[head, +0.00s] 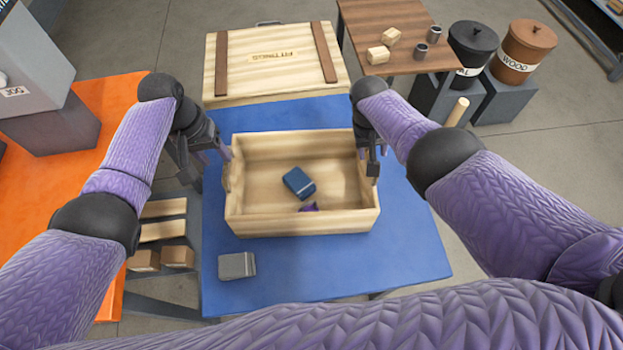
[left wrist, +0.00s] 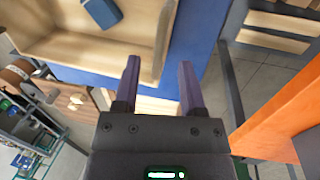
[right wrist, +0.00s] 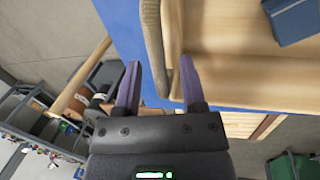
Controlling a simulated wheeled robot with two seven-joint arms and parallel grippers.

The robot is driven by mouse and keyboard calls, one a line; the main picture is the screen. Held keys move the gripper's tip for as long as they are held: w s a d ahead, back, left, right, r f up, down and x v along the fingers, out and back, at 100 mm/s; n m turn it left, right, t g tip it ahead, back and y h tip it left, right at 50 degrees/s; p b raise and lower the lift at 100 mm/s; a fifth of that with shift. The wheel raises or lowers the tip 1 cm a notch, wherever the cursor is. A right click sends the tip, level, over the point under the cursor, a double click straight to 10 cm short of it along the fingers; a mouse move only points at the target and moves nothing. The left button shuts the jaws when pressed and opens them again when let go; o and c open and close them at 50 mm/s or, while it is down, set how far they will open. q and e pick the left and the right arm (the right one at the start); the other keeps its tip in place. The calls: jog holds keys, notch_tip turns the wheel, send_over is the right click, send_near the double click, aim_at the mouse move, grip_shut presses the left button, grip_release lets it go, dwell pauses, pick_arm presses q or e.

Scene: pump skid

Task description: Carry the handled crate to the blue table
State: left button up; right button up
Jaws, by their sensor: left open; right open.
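The handled crate (head: 300,222), an open box of pale wood, sits on the blue table (head: 325,275). It holds a dark blue box (head: 299,182) and a small purple item (head: 309,207). My left gripper (head: 222,152) is open at the crate's left end, by its handle. In the left wrist view its parted fingers (left wrist: 159,62) point at the crate's end wall (left wrist: 163,45). My right gripper (head: 373,165) is open at the right end. In the right wrist view its fingers (right wrist: 160,65) appear either side of the end wall (right wrist: 153,45). Contact cannot be told.
A grey block (head: 237,266) lies on the blue table in front of the crate. A large lidded wooden crate (head: 270,75) stands behind. An orange table (head: 60,220) is at left, a brown table (head: 385,20) with small items at back right.

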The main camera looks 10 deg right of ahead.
jog(key=shift+a+r, duration=0.1)
jog(key=shift+r, duration=0.1)
pick_arm(q)
notch_tip(320, 180, up, 7)
jog(key=a, duration=0.1)
jog(key=shift+a+f, duration=0.15)
jog(key=shift+f, duration=0.05)
pick_arm(e)
notch_tip(320, 180, up, 11)
jog(key=a, duration=0.2)
jog(key=shift+w+r, duration=0.2)
jog(key=shift+w, duration=0.05)
pick_arm(q)
jog(key=shift+w, duration=0.1)
pick_arm(e)
jog(key=shift+a, duration=0.1)
